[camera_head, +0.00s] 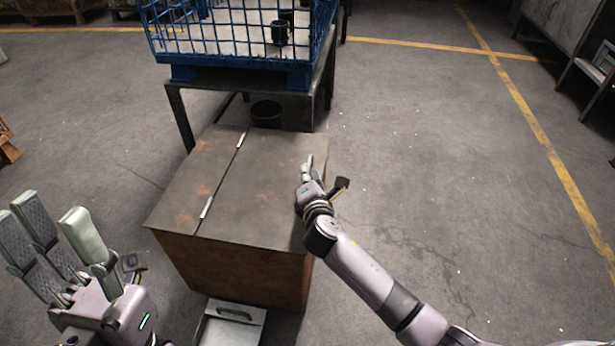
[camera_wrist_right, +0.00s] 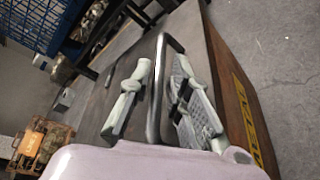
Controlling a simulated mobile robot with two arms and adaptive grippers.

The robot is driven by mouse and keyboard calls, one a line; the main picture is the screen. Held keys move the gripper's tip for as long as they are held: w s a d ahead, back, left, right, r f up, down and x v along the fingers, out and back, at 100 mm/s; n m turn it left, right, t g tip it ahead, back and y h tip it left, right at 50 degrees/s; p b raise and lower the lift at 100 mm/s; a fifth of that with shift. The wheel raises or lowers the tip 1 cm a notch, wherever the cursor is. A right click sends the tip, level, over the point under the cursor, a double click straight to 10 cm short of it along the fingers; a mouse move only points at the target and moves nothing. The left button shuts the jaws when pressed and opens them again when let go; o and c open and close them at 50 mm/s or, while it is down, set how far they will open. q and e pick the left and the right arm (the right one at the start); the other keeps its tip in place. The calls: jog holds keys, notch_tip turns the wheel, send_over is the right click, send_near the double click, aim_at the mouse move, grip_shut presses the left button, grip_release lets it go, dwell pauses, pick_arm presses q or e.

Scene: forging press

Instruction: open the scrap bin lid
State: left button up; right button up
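The scrap bin (camera_head: 240,268) is a rusty brown box with a flat grey-brown lid (camera_head: 262,185). The lid lies flat and closed, with a seam and two pale hinge strips across it left of the middle. My right gripper (camera_head: 306,168) is at the lid's right edge. In the right wrist view its fingers (camera_wrist_right: 162,98) are spread on either side of a dark upright handle bar (camera_wrist_right: 155,85). Gaps show on both sides, and contact lower down is hidden. My left gripper (camera_head: 50,240) is open and empty, left of the bin.
A blue wire crate (camera_head: 240,65) on a dark metal stand (camera_head: 180,115) stands behind the bin. A dark round container (camera_head: 266,112) is under the stand. A light tray with a handle (camera_head: 232,325) is in front of the bin. The floor to the right is clear.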

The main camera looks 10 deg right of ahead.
jog(key=shift+x, duration=0.9)
jog(key=shift+c, duration=0.2)
grip_shut()
